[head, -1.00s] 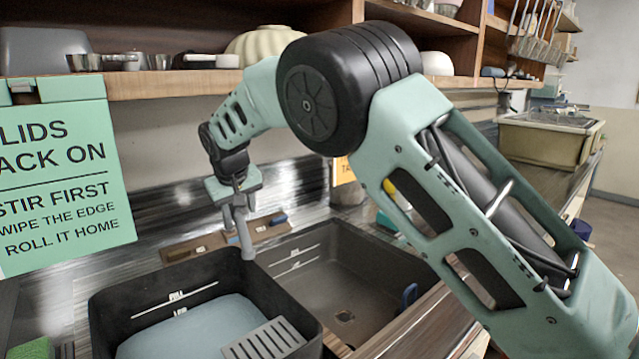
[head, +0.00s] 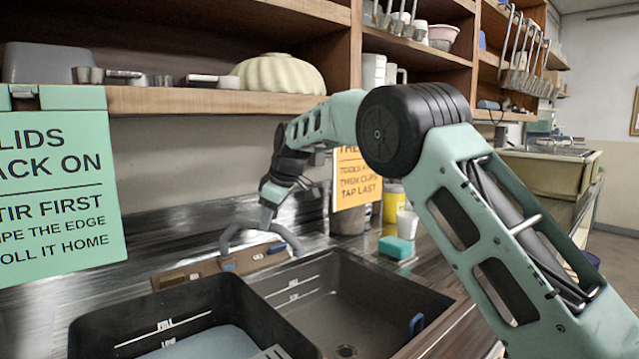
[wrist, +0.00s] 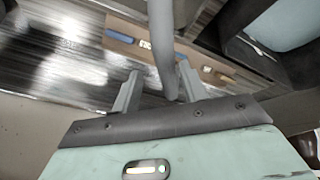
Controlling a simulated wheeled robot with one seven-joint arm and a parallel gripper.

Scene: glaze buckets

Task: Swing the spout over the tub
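The grey curved spout (head: 246,231) arches above the back of the counter in the head view, its right end near the back edge of the dark empty tub (head: 375,283). A black tub (head: 98,335) holding blue-grey liquid stands at the front left. My gripper (head: 268,206) is at the spout's arch, pointing down. In the wrist view, the spout (wrist: 162,45) passes between the fingertips of my gripper (wrist: 156,85), close to the right finger, with a gap at the left one. The fingers are apart. Whether the right one touches the spout is unclear.
A wooden strip (head: 180,275) lies behind the tubs. A green sign (head: 55,180) hangs at left and a yellow sign (head: 357,180) behind my arm. A teal sponge (head: 396,247) and white cup (head: 407,223) stand right of the tub. A shelf (head: 200,101) runs above.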

